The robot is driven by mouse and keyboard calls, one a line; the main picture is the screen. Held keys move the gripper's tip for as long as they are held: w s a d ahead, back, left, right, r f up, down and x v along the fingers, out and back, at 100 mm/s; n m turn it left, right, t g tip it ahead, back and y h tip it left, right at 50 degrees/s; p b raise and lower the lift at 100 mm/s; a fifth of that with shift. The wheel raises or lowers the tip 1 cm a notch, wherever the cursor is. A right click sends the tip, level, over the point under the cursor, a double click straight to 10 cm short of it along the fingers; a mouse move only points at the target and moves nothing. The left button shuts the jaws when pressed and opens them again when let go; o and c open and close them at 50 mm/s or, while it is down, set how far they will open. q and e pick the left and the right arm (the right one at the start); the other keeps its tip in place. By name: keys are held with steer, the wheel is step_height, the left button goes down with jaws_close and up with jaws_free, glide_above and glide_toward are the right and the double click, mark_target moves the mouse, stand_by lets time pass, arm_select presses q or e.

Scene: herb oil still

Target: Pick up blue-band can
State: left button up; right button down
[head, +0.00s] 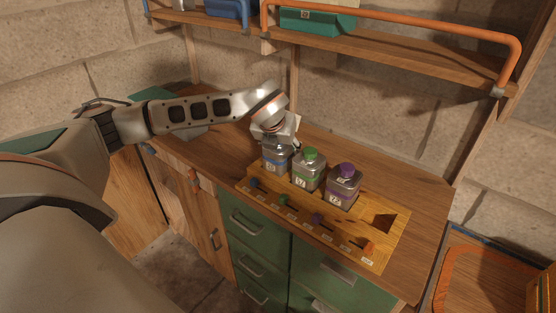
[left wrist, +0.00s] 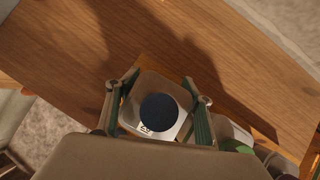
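The blue-band can (head: 276,157) is a clear squarish container with a blue band and stands upright in the left slot of a wooden rack (head: 392,240). My left gripper (head: 277,138) is directly above it, pointing down. In the left wrist view the can's dark blue round cap (left wrist: 158,112) lies between the two spread fingers of my left gripper (left wrist: 160,98). The fingers are apart on either side of the can, and I see no clear grip on it. The can's lower part is hidden by the rack. My right gripper is not in view.
A green-capped can (head: 309,172) stands close on the right of the blue-band can, then a purple-capped can (head: 343,186). The rack's rightmost slot is empty. A shelf with an orange rail (head: 400,22) hangs above. The wooden counter (head: 395,165) behind the rack is clear.

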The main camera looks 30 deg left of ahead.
arm_select(q)
steer(key=shift+f, duration=0.1)
steer(key=c, duration=0.4)
steer(key=shift+r, duration=0.2)
